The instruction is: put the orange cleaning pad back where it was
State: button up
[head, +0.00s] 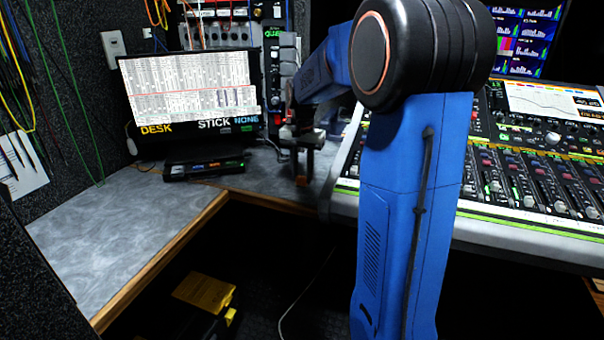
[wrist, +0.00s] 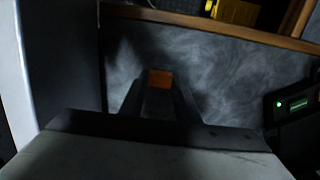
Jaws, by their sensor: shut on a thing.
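My gripper (head: 302,166) points down over the grey desk corner, beside the left end of the mixing console. It is shut on the orange cleaning pad (wrist: 160,79), which shows as a small orange block between the fingertips in the wrist view. In the head view only a bit of the orange pad (head: 303,181) shows at the finger ends, low over the desk. I cannot tell whether the pad touches the desk. My blue arm hides part of the console and the desk to the right of the gripper.
The grey desk (head: 120,222) has a wooden front edge and is clear at the left. A black device (head: 205,168) lies below the monitor (head: 190,90). The mixing console (head: 520,220) stands right of the gripper. A yellow box (head: 205,292) is on the dark floor.

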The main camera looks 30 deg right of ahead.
aim_at(302, 176)
jog(key=shift+f, duration=0.15)
jog(key=o, duration=1)
notch_tip(302, 176, up, 12)
jog(key=shift+d+r, duration=0.1)
jog(key=shift+r, duration=0.05)
dwell(0.4)
